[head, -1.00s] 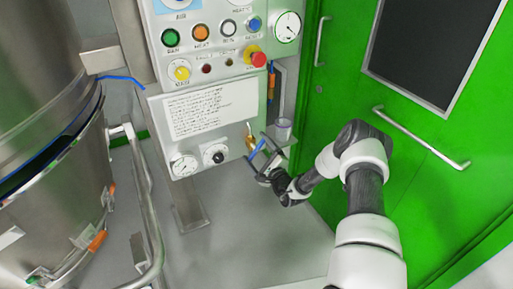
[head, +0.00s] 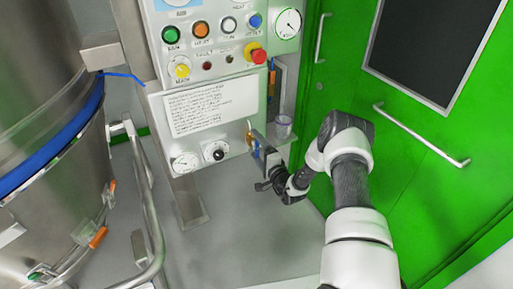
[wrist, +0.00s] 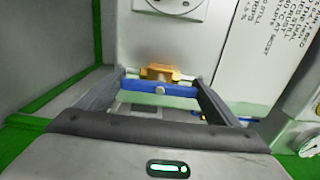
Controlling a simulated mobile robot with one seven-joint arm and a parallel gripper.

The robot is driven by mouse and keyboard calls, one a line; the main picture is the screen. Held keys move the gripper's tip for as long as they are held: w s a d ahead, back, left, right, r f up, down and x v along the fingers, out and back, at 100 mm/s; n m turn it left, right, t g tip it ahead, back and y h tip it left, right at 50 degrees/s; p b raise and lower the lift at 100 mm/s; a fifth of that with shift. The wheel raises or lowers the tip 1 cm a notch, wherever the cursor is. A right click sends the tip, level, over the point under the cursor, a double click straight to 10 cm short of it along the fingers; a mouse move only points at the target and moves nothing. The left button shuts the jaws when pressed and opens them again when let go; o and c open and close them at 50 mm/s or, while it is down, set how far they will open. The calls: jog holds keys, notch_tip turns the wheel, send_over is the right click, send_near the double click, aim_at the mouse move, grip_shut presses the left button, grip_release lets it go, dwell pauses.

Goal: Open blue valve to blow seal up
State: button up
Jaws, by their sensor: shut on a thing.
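The blue valve handle (wrist: 158,88) lies level across the wrist view, just in front of its brass valve body (wrist: 160,72). My gripper (wrist: 161,85) has one finger at each end of the handle and is shut on it. In the head view the handle (head: 257,149) shows as a small blue piece by the brass body (head: 249,135), with my gripper (head: 266,153) around it. The fingers hide part of it there. On the steel vessel at left, the seal (head: 50,153) is a wide blue band filling the gap between the upper and lower parts.
The control panel (head: 215,45) with buttons and a red stop knob (head: 259,56) is above the valve. A clear cup (head: 283,127) sits right beside my gripper. A green door (head: 420,190) is at right; a steel rail (head: 150,215) runs by the vessel.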

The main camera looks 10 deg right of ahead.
dwell(0.5)
jog(key=o, duration=0.9)
jog(key=p+v, duration=0.2)
jog(key=v, duration=1.5)
jog(key=shift+s, duration=0.2)
jog(key=shift+r, duration=0.1)
